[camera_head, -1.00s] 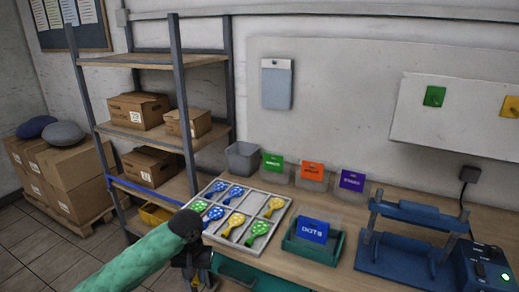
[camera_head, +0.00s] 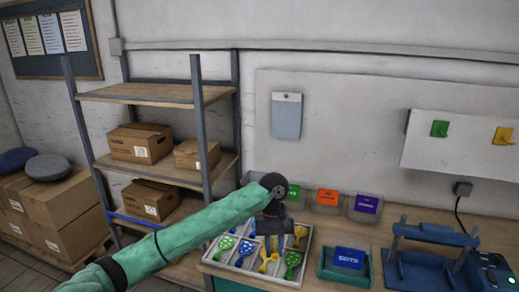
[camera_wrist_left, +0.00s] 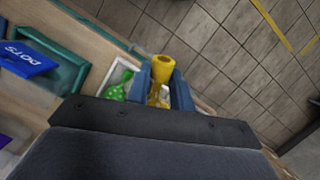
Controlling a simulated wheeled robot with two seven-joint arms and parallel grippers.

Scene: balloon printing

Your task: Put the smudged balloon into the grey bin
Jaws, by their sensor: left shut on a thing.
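My left gripper (camera_head: 269,243) reaches over the white sorting tray (camera_head: 240,270) on the bench, pointing down. The grey bin (camera_head: 253,177) stands at the back of the bench, mostly hidden behind my left wrist.
Labelled bins stand at the back: green (camera_head: 293,193), orange (camera_head: 328,197), purple (camera_head: 367,204). A teal tray with a blue card (camera_head: 350,257) is right of the sorting tray. A blue press (camera_head: 430,265) is farther right. A shelf with boxes (camera_head: 140,142) stands left.

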